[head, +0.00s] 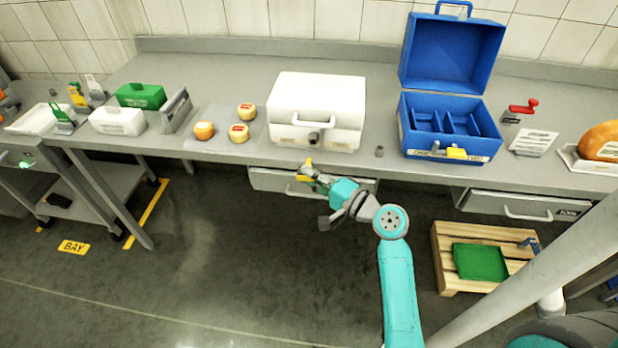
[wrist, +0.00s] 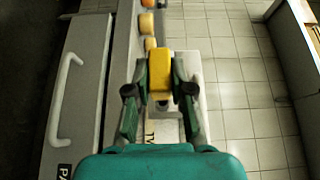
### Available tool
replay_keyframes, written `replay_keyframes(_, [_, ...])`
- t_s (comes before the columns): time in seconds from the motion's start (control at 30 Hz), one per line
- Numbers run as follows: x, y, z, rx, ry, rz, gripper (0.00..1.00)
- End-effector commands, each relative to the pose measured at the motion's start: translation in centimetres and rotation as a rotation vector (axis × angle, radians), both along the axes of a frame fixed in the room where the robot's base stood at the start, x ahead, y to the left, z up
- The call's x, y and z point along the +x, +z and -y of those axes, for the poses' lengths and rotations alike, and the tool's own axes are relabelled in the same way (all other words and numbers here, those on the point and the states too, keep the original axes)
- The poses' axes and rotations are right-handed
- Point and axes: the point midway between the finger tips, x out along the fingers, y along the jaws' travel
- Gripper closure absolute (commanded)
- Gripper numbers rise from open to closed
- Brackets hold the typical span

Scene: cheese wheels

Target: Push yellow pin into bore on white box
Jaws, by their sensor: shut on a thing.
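The white box (head: 322,100) stands closed on the grey bench in the head view, with a handle and a grey round fitting (head: 315,138) low on its front face. My gripper (head: 308,171) is in front of and below that face, near the bench's front edge. It is shut on the yellow pin (wrist: 160,72), whose yellow block shows between the fingers in the wrist view. The white box (wrist: 200,104) lies just beyond the fingers there. The pin appears apart from the box in the head view. The bore's opening cannot be made out clearly.
Small cheese wheels (head: 239,133) lie on a grey mat left of the box. An open blue case (head: 449,152) with a yellow latch piece stands to the right. A drawer with a handle (head: 270,181) is below the bench edge.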

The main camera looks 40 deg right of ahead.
Motion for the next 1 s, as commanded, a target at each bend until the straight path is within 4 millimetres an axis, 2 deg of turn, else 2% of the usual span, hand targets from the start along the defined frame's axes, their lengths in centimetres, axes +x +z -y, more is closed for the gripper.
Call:
replay_keyframes(0.53, [2.7, 0.1, 3.4, 0.000, 0.000, 0.001, 1.00])
replay_keyframes(1.0, [3.2, 0.1, 4.1, 0.000, 0.000, 0.001, 1.00])
